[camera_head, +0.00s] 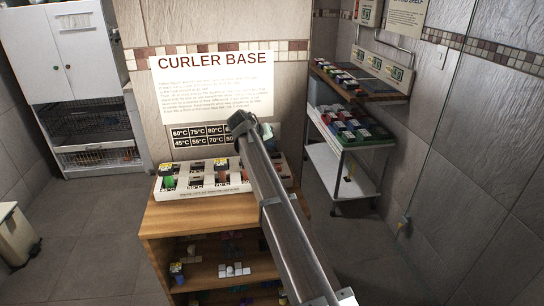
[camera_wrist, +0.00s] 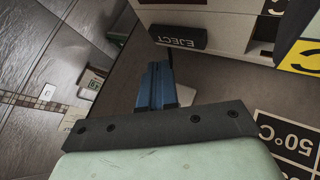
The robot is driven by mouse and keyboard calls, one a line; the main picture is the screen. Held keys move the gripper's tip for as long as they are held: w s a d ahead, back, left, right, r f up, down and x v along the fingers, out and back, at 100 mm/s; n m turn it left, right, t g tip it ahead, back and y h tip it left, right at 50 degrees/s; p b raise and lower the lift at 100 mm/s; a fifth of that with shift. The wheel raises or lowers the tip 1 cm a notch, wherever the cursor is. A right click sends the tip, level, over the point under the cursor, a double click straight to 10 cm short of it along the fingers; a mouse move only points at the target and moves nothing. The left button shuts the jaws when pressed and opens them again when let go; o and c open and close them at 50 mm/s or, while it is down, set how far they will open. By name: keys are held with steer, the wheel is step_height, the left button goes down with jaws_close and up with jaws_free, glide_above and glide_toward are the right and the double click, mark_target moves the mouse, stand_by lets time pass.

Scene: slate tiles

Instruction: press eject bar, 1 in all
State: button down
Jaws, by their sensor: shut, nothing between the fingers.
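The eject bar (camera_wrist: 178,38) is a black bar with white "EJECT" lettering, upside down in the wrist view, on the face of a pale housing. My gripper (camera_wrist: 154,72) shows there as closed blue fingers beyond a dark bracket. The fingertips appear just below and left of the bar in the picture; I cannot tell whether they touch it. In the head view my arm crosses in front of the curler base (camera_head: 190,191), a pale unit with several slots on a wooden cabinet. My gripper is mostly hidden behind the arm there, and I cannot make out the bar.
Temperature labels (camera_head: 190,136) are on the wall panel behind the base. The wooden cabinet (camera_head: 200,222) has open shelves with small blocks. A cart (camera_head: 345,165) with coloured items stands at the right, and a white cabinet (camera_head: 75,60) at the far left. Floor between is clear.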

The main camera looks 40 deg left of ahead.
steer(key=shift+r, duration=2.05)
